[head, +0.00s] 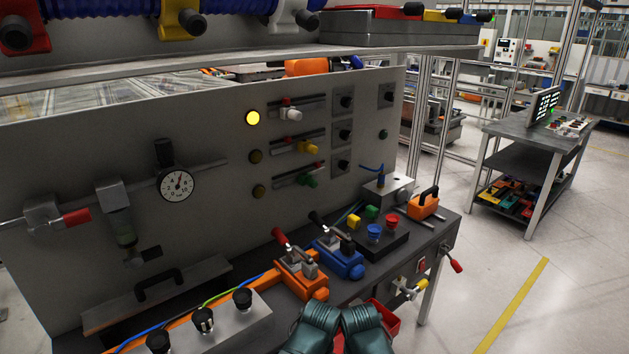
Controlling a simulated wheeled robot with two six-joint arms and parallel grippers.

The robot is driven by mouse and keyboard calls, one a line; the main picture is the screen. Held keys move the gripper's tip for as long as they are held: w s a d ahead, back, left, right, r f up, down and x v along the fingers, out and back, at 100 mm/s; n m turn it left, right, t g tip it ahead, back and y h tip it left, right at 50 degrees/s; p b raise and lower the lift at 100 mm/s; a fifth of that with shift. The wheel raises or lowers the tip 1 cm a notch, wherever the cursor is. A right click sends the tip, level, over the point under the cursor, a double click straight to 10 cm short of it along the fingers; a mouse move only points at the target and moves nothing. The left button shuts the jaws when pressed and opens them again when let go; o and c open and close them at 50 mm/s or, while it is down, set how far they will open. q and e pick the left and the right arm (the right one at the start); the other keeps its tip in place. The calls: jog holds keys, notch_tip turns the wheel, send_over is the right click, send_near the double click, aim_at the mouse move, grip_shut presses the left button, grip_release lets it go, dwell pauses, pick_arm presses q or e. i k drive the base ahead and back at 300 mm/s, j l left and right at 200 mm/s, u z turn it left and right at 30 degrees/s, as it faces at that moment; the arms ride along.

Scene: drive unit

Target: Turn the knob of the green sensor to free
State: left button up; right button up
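The green sensor (308,181) is a small green piece on the lowest of three short rails on the grey upright panel (220,140). A small red part shows on the rail above it. A black knob (343,166) on a dark square plate sits to its right. It is too small to tell which way any knob points. Two dark teal ribbed parts of my own arms show at the bottom centre, well below and in front of the panel. No gripper fingers are visible.
Above the green sensor are a yellow sensor (308,147) and a white one (291,114). A yellow lamp (252,118) glows at left. Orange (300,276) and blue (340,260) clamps and a black block (372,243) stand on the bench below.

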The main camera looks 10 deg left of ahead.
aim_at(343, 164)
jog(key=i+l+u, duration=0.1)
jog(key=l+u, duration=0.15)
jog(key=u, duration=0.25)
jog(key=l+u, duration=0.25)
jog(key=u, duration=0.25)
jog(key=l+u, duration=0.25)
jog(key=u, duration=0.2)
jog(key=l+u, duration=0.1)
jog(key=l, duration=0.3)
jog(key=k+l+u, duration=0.1)
jog(key=l, duration=0.25)
jog(key=k+l+u, duration=0.1)
jog(key=l, duration=0.25)
jog(key=k+l+u, duration=0.1)
jog(key=l, duration=0.3)
jog(key=k+l+u, duration=0.1)
jog(key=l, duration=0.25)
